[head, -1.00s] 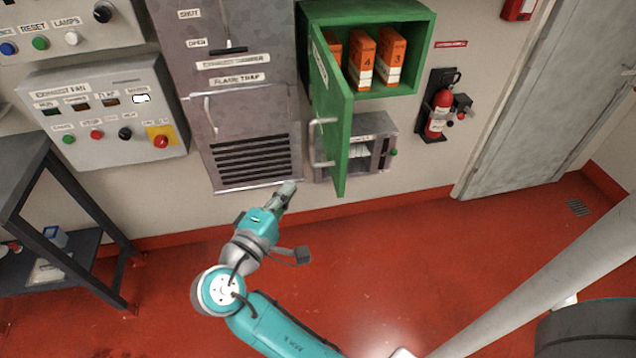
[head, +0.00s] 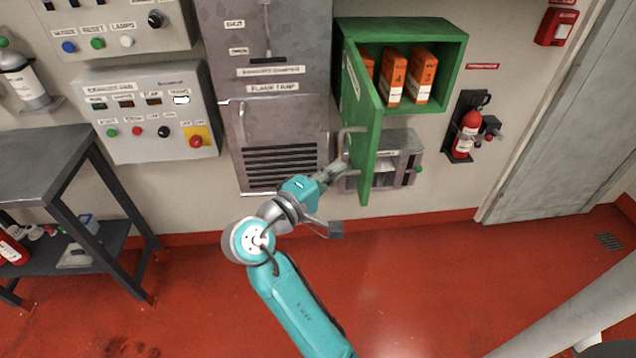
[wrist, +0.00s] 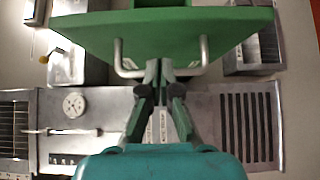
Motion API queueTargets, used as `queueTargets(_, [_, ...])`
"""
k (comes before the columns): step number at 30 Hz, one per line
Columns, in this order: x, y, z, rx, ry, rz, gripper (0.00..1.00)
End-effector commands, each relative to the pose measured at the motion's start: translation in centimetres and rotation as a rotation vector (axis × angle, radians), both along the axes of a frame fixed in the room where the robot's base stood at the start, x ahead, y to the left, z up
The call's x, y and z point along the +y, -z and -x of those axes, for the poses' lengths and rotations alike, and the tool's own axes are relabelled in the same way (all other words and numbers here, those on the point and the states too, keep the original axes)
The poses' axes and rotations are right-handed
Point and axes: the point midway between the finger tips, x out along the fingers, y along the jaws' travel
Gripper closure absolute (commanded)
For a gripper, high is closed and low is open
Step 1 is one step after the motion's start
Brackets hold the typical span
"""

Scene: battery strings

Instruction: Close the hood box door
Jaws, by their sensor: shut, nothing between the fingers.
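The green hood box (head: 455,62) is mounted on the wall, and its green door (head: 366,130) stands open, swung out from the box's left side. Several orange cartons (head: 394,78) stand inside. The door's metal handle (head: 345,147) is on its outer face; in the wrist view the handle (wrist: 125,60) shows as a bar under the green door panel (wrist: 175,30). My gripper (head: 340,168) is shut and empty, close to the handle in the head view. In the wrist view my gripper's fingertips (wrist: 159,66) lie between the handle's two legs; whether they touch it I cannot tell.
A grey metal unit (head: 395,160) sits on the wall behind and below the door. A louvred flame trap panel (head: 280,150) is to the left, with a control box (head: 150,110) beyond it. A dark table (head: 50,150) stands at left.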

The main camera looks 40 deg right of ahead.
Motion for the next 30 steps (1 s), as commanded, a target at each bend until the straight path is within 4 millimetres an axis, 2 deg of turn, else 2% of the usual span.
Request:
queueTargets(3, [-1.6,0.1,1.0,0.001,0.002,0.000,1.00])
queueTargets(9, [-3.1,0.0,2.1,0.001,0.000,0.001,1.00])
queueTargets(25, [-3.5,0.0,2.4,0.001,-0.003,0.000,1.00])
queueTargets(30, [-4.4,0.0,2.4,0.001,-0.020,0.000,1.00])
